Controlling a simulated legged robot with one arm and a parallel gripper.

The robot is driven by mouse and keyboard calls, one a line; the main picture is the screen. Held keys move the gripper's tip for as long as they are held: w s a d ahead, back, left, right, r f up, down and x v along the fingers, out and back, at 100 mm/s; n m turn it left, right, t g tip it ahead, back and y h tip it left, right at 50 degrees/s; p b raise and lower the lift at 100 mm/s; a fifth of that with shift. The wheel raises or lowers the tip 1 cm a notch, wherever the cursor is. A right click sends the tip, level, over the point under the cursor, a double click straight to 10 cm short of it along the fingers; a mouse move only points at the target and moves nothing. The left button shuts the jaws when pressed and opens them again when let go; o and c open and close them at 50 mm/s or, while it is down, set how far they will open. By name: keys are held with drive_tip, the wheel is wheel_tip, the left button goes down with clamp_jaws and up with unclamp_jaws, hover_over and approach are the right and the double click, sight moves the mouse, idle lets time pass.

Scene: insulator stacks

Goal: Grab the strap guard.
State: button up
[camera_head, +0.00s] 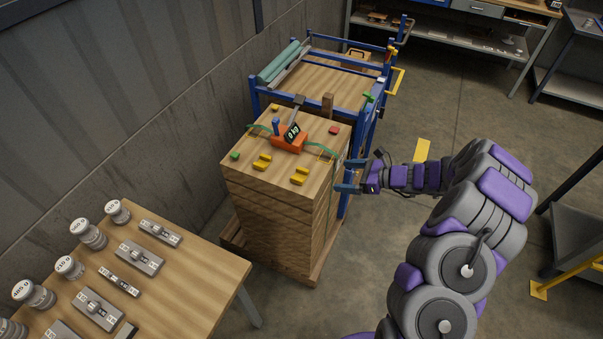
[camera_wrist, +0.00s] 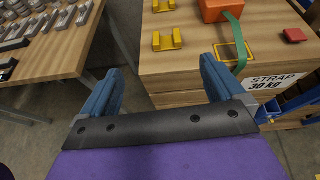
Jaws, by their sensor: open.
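Two yellow U-shaped pieces that look like strap guards lie on top of the wooden stack. The nearer one (camera_head: 300,176) also shows in the wrist view (camera_wrist: 167,42), ahead of my fingers and between their lines. The farther one (camera_head: 262,162) shows at the wrist view's top edge (camera_wrist: 163,5). Which one the task means I cannot tell. My gripper (camera_head: 350,176) is open and empty at the stack's right side, apart from both pieces. In the wrist view its blue fingers (camera_wrist: 160,75) point toward the stack's edge.
The stack (camera_head: 270,200) also carries an orange tensioner (camera_head: 288,141) with a green strap, a red block (camera_head: 335,130) and yellow outlines. A blue rack (camera_head: 335,80) stands behind. A wooden table (camera_head: 190,280) with weights stands at front left. Open floor lies right.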

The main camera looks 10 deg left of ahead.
drive_tip(key=b, duration=0.2)
approach(304, 178)
drive_tip(key=shift+m, duration=0.3)
drive_tip(key=a, duration=0.1)
drive_tip(key=w+a, duration=0.1)
drive_tip(key=a, duration=0.3)
drive_tip(key=shift+w+a+r, duration=0.1)
drive_tip(key=shift+w+a, duration=0.15)
drive_tip(key=shift+w, duration=0.05)
drive_tip(key=a+f, duration=0.1)
drive_tip(key=w+a+f+b, duration=0.1)
drive_tip(key=shift+w+a, duration=0.1)
drive_tip(key=shift+a, duration=0.7)
drive_tip(key=shift+d+f, duration=0.1)
drive_tip(key=c, duration=1)
